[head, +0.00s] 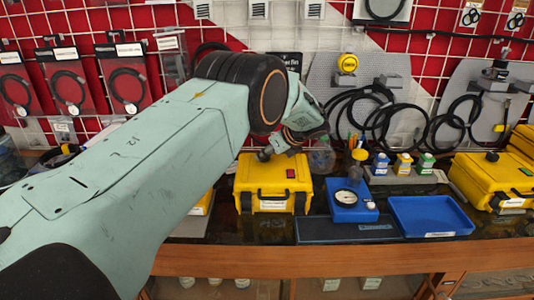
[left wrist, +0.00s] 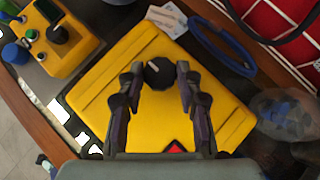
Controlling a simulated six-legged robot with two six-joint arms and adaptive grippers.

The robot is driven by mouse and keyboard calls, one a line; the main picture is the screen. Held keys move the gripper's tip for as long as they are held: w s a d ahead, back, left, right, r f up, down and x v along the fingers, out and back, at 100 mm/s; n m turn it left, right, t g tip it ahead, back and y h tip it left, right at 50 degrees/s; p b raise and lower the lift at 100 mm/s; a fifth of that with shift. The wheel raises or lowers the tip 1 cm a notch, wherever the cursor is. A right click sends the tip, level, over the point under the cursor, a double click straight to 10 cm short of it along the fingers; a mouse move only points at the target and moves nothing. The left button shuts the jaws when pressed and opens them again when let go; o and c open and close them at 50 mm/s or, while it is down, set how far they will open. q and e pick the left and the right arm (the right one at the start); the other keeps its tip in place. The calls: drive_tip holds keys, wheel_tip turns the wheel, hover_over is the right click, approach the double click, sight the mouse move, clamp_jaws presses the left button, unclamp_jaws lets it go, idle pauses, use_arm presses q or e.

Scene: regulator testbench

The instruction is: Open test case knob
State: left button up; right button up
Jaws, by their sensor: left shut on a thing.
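In the head view my left gripper (head: 278,148) is over the case's top, and my wrist and fingers largely hide the knob. My right gripper is not in view.
To the right stand a blue gauge box (head: 352,212), an empty blue tray (head: 425,214) and another yellow case (head: 492,180). Black hoses (head: 370,112) hang behind. A yellow device (left wrist: 62,58) is close by in the left wrist view. A clear bottle (head: 321,157) stands behind the case.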

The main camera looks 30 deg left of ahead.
use_arm(q)
drive_tip(key=shift+a, duration=0.15)
idle(0.3)
drive_tip(key=o, duration=1.2)
drive_tip(key=shift+a+f, duration=0.1)
drive_tip(key=shift+c, duration=0.2)
drive_tip(key=shift+d+r, duration=0.2)
drive_tip(key=shift+d, duration=0.05)
drive_tip(key=v, duration=1.1)
drive_tip(key=shift+d+r, duration=0.15)
drive_tip(key=shift+r, duration=0.05)
drive_tip(key=shift+d+r, duration=0.1)
